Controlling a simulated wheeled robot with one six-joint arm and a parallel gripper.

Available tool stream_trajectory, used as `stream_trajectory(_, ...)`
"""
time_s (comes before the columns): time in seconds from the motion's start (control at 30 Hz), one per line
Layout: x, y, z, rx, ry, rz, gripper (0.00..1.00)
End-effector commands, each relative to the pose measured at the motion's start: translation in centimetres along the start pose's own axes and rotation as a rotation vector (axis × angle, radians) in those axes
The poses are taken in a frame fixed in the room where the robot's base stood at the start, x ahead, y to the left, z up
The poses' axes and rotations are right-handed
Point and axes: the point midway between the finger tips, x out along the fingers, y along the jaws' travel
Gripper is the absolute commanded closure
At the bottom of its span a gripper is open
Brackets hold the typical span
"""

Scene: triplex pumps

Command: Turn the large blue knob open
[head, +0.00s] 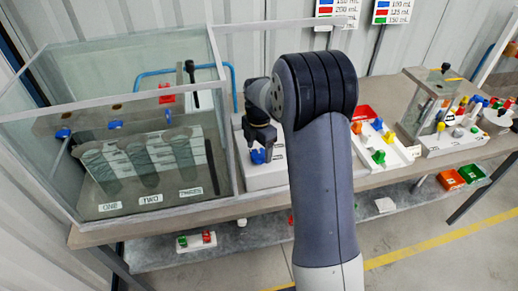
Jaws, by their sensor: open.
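A blue knob (259,156) shows just below my gripper (262,143), on a white block (262,176) to the right of the glass tank. It appears to be the large blue knob, and my gripper partly hides it. My gripper points down with its jaws open, right above or around the knob. I cannot tell whether the fingers touch it. Its turned position is too small to read.
The glass tank (140,205) with blue knobs (62,133) and labelled cylinders stands at left. White panels with coloured knobs (379,157) lie to the right. A shelf (250,235) runs below the bench.

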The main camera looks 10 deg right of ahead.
Motion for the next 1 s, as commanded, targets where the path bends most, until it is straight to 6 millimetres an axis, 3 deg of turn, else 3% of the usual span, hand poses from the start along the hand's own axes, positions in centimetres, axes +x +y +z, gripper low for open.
stream_trajectory(0.17,1.14,-0.04,-0.02,0.000,0.000,0.000,0.30)
stream_trajectory(0.43,1.28,-0.03,-0.01,0.001,0.000,0.000,0.30)
stream_trajectory(1.0,1.24,-0.02,-0.01,0.001,0.000,0.000,0.75)
